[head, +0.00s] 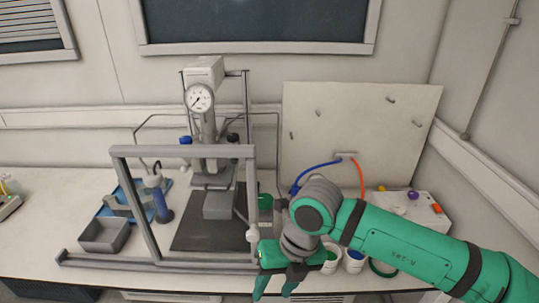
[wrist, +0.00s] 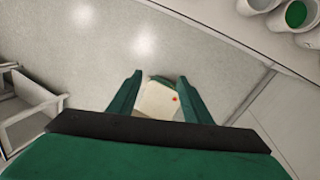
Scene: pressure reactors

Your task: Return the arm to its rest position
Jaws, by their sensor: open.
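My green arm (head: 410,243) reaches in from the lower right in the head view. It bends down at the wrist to my gripper (head: 275,287), near the bench's front edge. In the wrist view, my gripper (wrist: 160,98) shows two separated green fingers above the pale grey floor (wrist: 110,40). A part of the bench front behind the arm is hidden in the head view.
The pressure reactor (head: 205,130) stands behind a grey metal frame (head: 185,152) on the bench, left of my gripper. White containers with coloured contents (head: 354,258) stand close to its right. A grey tray (head: 104,235) is at left. Open floor shows below the gripper.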

